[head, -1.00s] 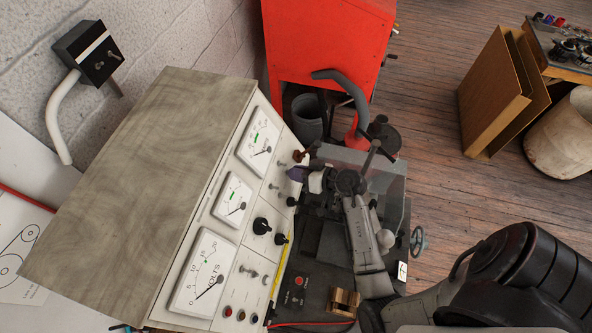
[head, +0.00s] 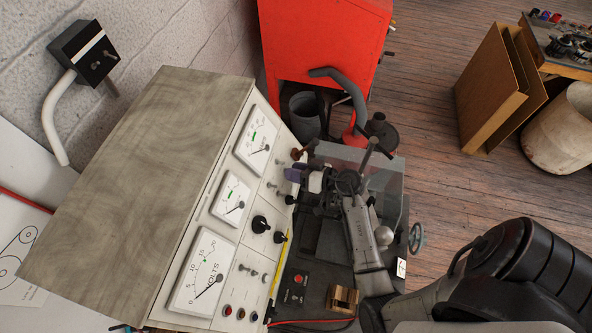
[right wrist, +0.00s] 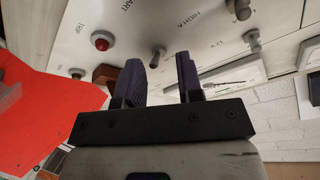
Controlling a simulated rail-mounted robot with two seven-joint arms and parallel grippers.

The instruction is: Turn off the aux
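The sloped white control panel (head: 262,190) of the test bench carries meters, knobs and small toggle switches. My right gripper (head: 291,174) is at the panel's upper right edge. In the right wrist view my right gripper (right wrist: 160,76) shows two purple-padded fingers apart, with nothing held. A metal toggle switch (right wrist: 158,57) appears in the gap between the fingertips, just beyond them; contact cannot be told. A label that seems to read AUX (right wrist: 217,45) is right of it, with another toggle (right wrist: 252,40) farther right. The aux switch's position is unclear. My left gripper is not in view.
A red button (right wrist: 103,41) and a dark red-brown block (right wrist: 105,74) are close to the fingers. Black knobs (head: 260,224) are lower on the panel. A red cabinet (head: 325,45) stands behind. A clear guard (head: 385,185) is beside my right arm.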

